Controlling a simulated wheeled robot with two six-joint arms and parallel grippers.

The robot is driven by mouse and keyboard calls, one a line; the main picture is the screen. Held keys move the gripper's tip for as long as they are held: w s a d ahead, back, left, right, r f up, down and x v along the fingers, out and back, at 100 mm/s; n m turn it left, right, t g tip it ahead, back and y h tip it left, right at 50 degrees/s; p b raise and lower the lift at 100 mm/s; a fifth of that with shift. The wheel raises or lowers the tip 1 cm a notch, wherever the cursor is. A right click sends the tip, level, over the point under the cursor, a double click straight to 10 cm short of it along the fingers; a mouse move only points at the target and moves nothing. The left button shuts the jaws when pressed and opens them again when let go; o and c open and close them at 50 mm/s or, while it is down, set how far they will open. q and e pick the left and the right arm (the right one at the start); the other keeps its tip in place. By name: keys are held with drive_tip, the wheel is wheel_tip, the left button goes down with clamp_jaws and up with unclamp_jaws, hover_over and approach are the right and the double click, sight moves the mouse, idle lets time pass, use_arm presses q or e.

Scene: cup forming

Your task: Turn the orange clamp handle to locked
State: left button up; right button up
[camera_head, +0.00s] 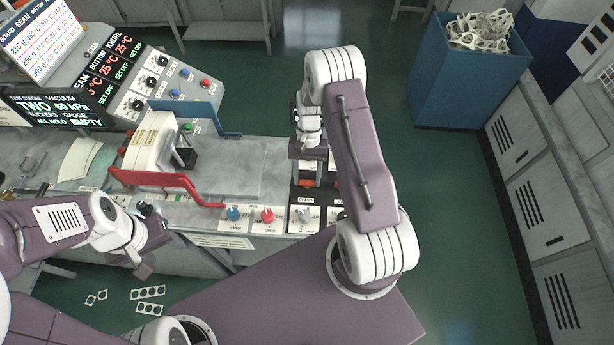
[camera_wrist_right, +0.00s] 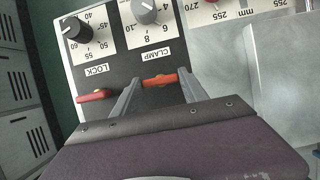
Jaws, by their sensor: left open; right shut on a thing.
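The orange clamp handle (camera_wrist_right: 160,80) is a short bar on a dark panel, beside an upside-down CLAMP label in the right wrist view. It lies nearly crosswise there, slightly tilted. My right gripper (camera_wrist_right: 161,83) has one finger at each end of the handle and is shut on it. In the head view my right gripper (camera_head: 307,166) points down over the panel, and a bit of the orange handle (camera_head: 306,183) shows below it. My left gripper (camera_head: 148,256) is open and empty at the lower left, in front of the bench.
A red handle (camera_wrist_right: 95,96) sits close beside the orange one, next to the LOCK label. A grey knob (camera_wrist_right: 146,11) and a black knob (camera_wrist_right: 76,28) are on the same panel. A red bar (camera_head: 165,182) and a blue bar (camera_head: 195,108) flank the press. A blue bin (camera_head: 460,90) stands back right.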

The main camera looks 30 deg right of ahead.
drive_tip(key=o, duration=1.4)
drive_tip(key=b+v, duration=0.2)
drive_tip(key=v, duration=0.7)
drive_tip(key=shift+s+b, duration=0.1)
drive_tip(key=shift+b, duration=0.3)
